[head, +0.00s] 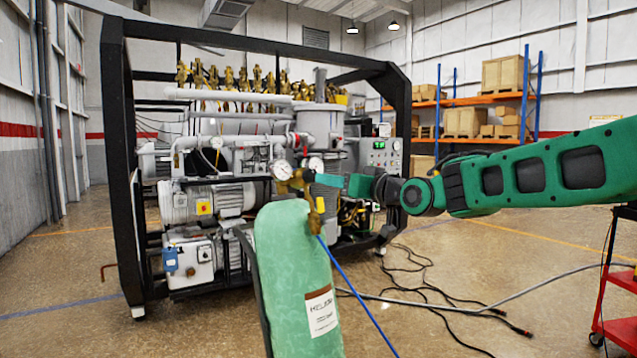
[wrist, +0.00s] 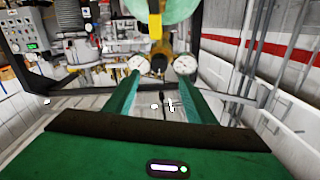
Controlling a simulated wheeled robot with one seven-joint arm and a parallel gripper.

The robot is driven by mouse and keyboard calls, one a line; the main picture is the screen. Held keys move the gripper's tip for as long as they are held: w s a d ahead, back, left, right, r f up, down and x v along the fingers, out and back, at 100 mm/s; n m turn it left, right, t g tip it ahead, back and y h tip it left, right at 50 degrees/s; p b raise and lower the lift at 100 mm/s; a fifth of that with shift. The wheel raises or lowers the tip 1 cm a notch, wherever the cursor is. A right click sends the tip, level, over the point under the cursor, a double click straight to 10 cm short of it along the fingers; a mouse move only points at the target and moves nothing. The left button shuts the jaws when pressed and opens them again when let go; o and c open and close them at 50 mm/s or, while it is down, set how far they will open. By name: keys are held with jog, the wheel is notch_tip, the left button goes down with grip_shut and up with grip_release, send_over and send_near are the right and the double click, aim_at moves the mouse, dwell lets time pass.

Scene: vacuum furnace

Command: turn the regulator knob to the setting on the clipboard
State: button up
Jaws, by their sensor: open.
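The pale green gas cylinder (head: 285,265) stands in front of the furnace frame, with a brass regulator (head: 297,184) and two round white gauges on its top. In the wrist view, the regulator's dark round knob (wrist: 159,64) sits between the left gauge (wrist: 138,63) and the right gauge (wrist: 185,65). My gripper (wrist: 160,84) is open, its two green fingers pointing at the regulator on either side of the knob's line. In the head view, my gripper (head: 328,181) is just right of the regulator. Contact with the knob cannot be told. I make out no clipboard.
The black furnace frame (head: 118,150) with pumps and pipes stands behind the cylinder. A blue hose (head: 355,290) and black cables (head: 425,285) lie on the floor to the right. A red cart (head: 620,300) is at the far right.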

aim_at(314, 176)
jog(key=x, duration=0.9)
jog(key=shift+w, duration=0.35)
jog(key=c, duration=1)
jog(key=shift+m, duration=0.3)
jog(key=m+h, duration=0.1)
jog(key=m, duration=0.4)
jog(key=shift+h, duration=0.4)
